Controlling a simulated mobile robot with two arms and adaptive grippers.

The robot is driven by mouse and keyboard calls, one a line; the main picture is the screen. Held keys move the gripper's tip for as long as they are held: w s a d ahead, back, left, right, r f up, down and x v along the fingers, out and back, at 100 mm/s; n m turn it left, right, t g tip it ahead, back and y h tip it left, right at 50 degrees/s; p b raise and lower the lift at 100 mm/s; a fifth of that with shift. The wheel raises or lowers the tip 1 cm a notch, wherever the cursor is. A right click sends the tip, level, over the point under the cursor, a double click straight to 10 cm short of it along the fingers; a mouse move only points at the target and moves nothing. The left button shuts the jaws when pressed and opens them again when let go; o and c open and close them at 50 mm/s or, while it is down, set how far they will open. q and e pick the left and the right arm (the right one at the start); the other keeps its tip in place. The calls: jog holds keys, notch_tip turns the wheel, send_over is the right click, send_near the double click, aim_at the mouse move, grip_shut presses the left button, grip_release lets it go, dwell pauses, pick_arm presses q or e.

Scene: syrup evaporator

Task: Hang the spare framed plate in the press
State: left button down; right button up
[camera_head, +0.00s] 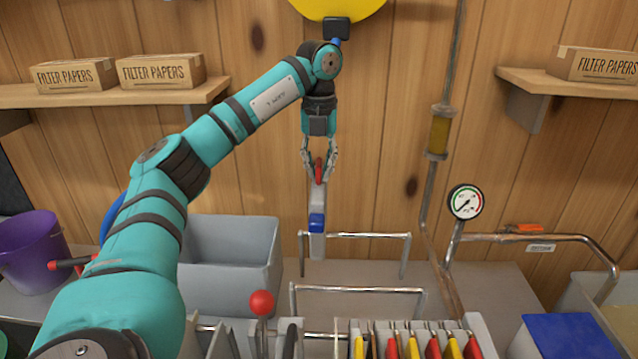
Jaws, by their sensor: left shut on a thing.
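My left gripper (319,172) is shut on a narrow, upright grey piece (317,243) with a blue block partway down and red at its top between the fingers. It looks like the spare framed plate seen edge-on, though its broad face does not show. It hangs in front of the far metal rail; I cannot tell whether it touches anything. The press (476,330) is at the bottom edge, partly cut off, with several upright plates (410,345) bearing red and yellow parts. My right gripper is out of view.
Metal rails (355,289) stand behind the press. A red ball knob (262,303) rises at its left. A grey bin (232,250) and purple bucket (32,250) stand left. A gauge (465,202) with pipes and a blue-topped box (563,335) are right.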

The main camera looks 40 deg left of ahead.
pick_arm(q)
jog(key=shift+r, duration=0.65)
jog(key=shift+r+p, duration=0.55)
jog(key=shift+p, duration=0.3)
dwell(0.5)
